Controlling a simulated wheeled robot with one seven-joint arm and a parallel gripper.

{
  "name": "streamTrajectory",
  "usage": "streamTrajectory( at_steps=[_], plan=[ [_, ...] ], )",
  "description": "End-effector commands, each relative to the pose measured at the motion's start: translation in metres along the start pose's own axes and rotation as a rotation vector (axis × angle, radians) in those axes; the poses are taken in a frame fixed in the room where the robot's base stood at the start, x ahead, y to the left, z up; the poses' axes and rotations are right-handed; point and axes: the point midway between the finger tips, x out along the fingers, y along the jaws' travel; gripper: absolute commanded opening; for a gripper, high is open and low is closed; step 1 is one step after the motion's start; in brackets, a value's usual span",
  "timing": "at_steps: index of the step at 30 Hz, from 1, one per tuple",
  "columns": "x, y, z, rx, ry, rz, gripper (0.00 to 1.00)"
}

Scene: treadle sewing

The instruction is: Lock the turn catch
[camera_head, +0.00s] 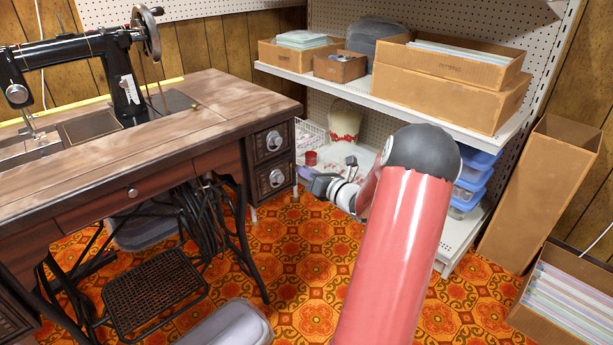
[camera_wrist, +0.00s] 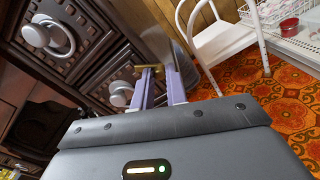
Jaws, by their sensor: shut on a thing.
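The sewing table's drawer stack (camera_head: 268,160) has two carved dark drawers with pale round knobs. In the head view my gripper (camera_head: 301,171) is at the right side of the lower drawer. In the wrist view the pale purple fingers of my gripper (camera_wrist: 160,84) point at the drawer edge. They are closed on a small brass-coloured piece, apparently the turn catch (camera_wrist: 148,68), which the fingers partly hide. A knob (camera_wrist: 121,93) lies just left of the fingers. The catch's exact angle cannot be made out.
White shelving (camera_head: 490,125) with cardboard boxes stands behind my arm. A white metal frame (camera_wrist: 222,42) stands right of the fingers in the wrist view. An iron treadle (camera_head: 155,298) is under the table. The patterned floor (camera_head: 310,250) before the drawers is mostly clear.

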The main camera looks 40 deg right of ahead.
Motion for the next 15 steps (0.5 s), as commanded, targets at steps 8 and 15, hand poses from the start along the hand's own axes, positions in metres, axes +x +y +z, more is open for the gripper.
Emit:
streamTrajectory(
  at_steps=[8,15],
  plan=[
    [0.0001,-0.0017,-0.0047,-0.250,-0.001,0.001,0.00],
    [-0.0002,-0.0018,-0.0048,-0.439,-0.001,0.001,0.00]
  ],
)
